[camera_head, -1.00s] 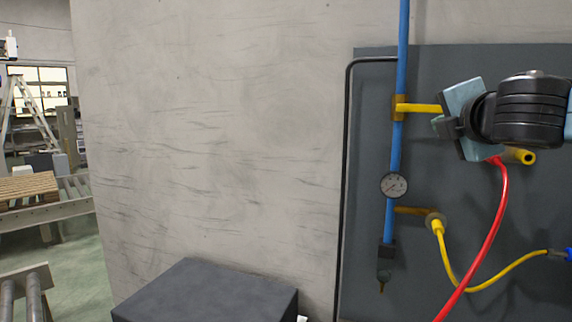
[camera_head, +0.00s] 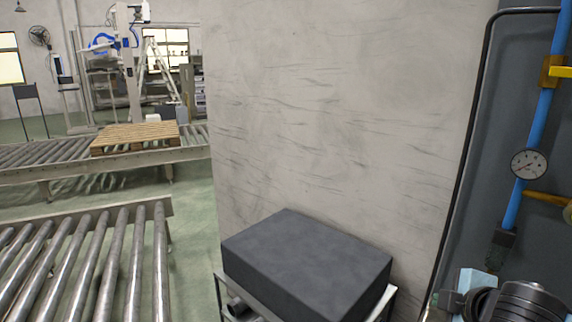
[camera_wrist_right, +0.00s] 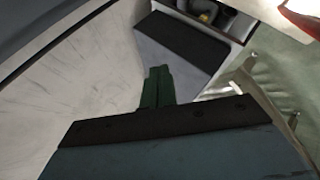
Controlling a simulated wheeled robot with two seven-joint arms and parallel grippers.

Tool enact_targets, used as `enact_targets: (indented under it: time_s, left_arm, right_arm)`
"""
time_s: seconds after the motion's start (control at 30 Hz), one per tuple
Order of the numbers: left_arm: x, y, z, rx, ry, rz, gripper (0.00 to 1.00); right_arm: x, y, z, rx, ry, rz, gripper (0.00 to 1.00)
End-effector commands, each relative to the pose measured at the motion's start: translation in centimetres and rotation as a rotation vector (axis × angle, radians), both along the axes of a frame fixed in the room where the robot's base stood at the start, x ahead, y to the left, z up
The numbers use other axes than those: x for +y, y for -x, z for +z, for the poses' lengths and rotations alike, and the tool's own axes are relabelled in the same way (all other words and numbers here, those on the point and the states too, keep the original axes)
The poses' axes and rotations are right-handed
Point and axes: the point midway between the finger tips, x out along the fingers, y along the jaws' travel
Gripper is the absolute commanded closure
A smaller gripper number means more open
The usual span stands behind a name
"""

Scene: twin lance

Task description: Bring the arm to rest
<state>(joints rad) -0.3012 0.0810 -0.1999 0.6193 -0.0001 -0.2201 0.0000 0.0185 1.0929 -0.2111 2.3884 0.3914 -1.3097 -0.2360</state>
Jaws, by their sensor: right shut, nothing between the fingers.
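My right gripper (camera_head: 450,302) is at the lower right of the head view, in front of the foot of the blue pipe, with its light-blue body and black wrist partly cut off by the bottom edge. In the right wrist view its green fingers (camera_wrist_right: 157,86) are together and empty. They point toward a dark box and touch nothing that I can make out. My left gripper is not in view.
A dark box (camera_head: 305,262) sits on a white stand beside the wall, left of my right gripper. The blue pipe (camera_head: 537,130) with a gauge (camera_head: 528,164) is at right. Roller conveyors (camera_head: 95,265) and a wooden pallet (camera_head: 135,137) are at left.

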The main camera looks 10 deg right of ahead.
Motion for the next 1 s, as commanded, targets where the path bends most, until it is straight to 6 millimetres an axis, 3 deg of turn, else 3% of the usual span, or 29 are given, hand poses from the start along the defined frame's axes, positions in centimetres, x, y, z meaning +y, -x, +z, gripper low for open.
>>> enact_targets:
  time_s: [0.03,0.1,0.3,0.5,0.77,1.0]
  left_arm:
    - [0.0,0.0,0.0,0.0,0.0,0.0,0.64]
    - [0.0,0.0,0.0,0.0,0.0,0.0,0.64]
    - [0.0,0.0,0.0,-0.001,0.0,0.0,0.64]
    - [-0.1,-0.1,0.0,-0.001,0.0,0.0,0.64]
    - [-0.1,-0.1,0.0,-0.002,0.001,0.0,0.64]
    - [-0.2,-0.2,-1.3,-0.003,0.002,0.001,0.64]
  right_arm:
    - [1.5,1.2,-2.3,0.033,-0.07,-0.028,1.0]
    - [3.1,2.8,-4.9,0.072,-0.152,-0.077,1.0]
    - [7.3,8.3,-11.0,0.196,-0.368,-0.267,1.0]
    - [10.4,13.9,-14.9,0.317,-0.528,-0.483,1.0]
    - [13.1,19.8,-17.5,0.443,-0.65,-0.732,1.0]
    - [13.3,18.7,-25.9,0.477,-0.631,-0.749,1.0]
